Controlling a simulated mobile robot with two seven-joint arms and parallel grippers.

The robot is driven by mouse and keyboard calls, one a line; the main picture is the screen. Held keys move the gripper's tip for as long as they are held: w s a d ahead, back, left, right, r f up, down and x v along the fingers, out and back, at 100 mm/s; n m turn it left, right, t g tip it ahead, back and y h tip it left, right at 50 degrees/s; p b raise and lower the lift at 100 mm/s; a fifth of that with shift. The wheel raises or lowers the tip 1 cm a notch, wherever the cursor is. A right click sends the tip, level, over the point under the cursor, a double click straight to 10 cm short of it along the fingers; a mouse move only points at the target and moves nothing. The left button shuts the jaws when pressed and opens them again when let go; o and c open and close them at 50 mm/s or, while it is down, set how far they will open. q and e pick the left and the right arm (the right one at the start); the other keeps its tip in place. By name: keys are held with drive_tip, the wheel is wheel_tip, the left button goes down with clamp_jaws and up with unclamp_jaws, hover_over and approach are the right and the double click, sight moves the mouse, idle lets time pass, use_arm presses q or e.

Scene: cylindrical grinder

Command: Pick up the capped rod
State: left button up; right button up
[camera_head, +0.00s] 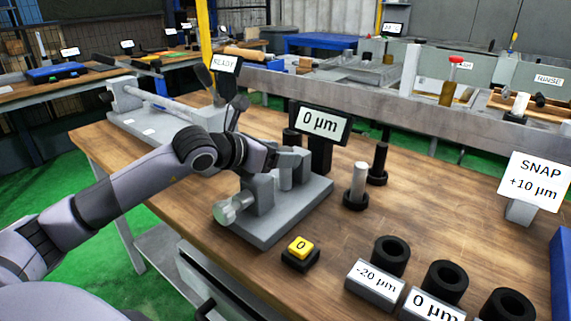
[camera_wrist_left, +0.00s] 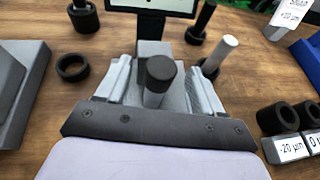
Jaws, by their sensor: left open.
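A capped rod with a round black cap (camera_wrist_left: 161,70) stands on the grey gauge fixture in the left wrist view, and its lower part is mostly hidden. My left gripper (camera_wrist_left: 160,82) is open, with one pale grey finger on each side of the rod. I cannot tell whether either finger touches it. In the head view my left gripper (camera_head: 290,168) reaches in from the left over the fixture (camera_head: 285,222) and hides the rod there. My right gripper is in neither view.
A "0 µm" display (camera_head: 320,122) stands behind the fixture. A silver rod on a black base (camera_head: 358,185) and a dark rod (camera_head: 379,163) stand to its right. A yellow button (camera_head: 300,247) and several black rings (camera_head: 391,254) are in front. A loose ring (camera_wrist_left: 72,68) lies left of the gripper.

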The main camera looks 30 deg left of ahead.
use_arm(q)
drive_tip(key=shift+w+d+f, duration=0.1)
drive_tip(key=shift+w+d, duration=0.05)
drive_tip(key=shift+w, duration=0.15)
clamp_jaws()
